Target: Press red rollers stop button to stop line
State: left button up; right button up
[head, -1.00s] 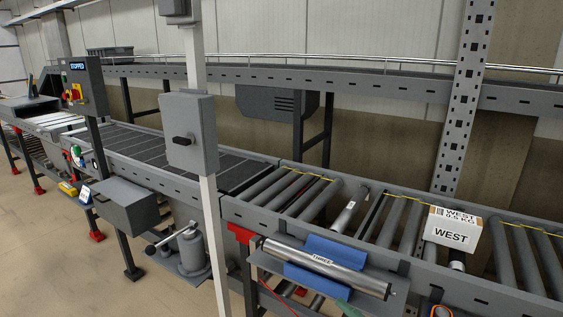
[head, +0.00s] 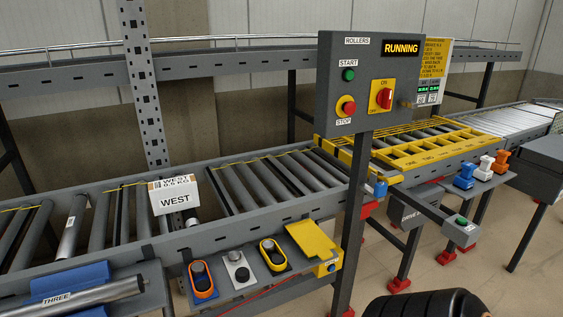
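The red stop button (head: 346,107) sits on a yellow ring, low on the left of the grey ROLLERS control panel (head: 335,75), above a STOP label. A green START button (head: 348,74) is above it. The panel display (head: 401,48) reads RUNNING. A red rotary switch (head: 384,97) on a yellow plate, marked ON and OFF, is to the right of the stop button. Nothing touches the panel face. No fingers of either gripper show in the head view.
A box marked WEST (head: 174,196) sits on the roller conveyor at left. A yellow guard frame (head: 430,150) covers rollers behind the panel. The panel's dark post (head: 352,215) stands before the conveyor. A black rounded part, seemingly my arm, shows at the bottom right.

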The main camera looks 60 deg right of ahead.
aim_at(350, 107)
jog(key=z, duration=2.35)
